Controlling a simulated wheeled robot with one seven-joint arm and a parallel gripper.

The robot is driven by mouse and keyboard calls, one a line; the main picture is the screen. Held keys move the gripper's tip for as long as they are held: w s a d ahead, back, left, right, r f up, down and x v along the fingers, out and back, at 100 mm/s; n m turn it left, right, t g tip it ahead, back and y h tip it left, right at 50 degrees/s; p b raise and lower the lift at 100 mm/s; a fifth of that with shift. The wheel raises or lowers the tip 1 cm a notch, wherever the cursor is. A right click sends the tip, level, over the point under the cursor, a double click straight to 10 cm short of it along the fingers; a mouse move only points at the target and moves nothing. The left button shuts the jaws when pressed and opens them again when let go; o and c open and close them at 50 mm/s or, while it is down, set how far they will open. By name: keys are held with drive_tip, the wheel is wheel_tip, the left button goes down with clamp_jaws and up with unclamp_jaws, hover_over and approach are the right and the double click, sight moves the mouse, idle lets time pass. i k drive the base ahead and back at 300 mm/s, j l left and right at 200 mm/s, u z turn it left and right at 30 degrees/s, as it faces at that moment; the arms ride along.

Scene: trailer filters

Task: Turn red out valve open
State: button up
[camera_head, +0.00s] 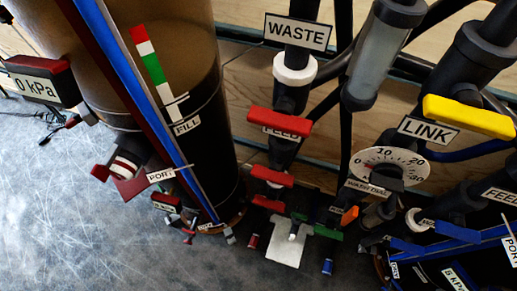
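Several red valve handles show in the head view, and I cannot read the word OUT beside any of them. One red handle (279,122) lies across the pipe over a partly covered FEED label. Two smaller red handles, an upper one (272,176) and a lower one (268,204), sit below it. Another small red handle (166,199) is at the foot of the tall tank, above a label too small to read. A dark red handle (129,188) is beside the PORT label. My gripper is not in view.
The tall brown and black tank (205,100) and its blue and red pipes fill the left middle. A yellow LINK handle (468,116), a dial (390,164) and blue handles (455,232) crowd the right. Grey floor (50,220) is open at lower left.

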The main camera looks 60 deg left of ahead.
sight(269, 202)
drive_tip(key=u, duration=1.2)
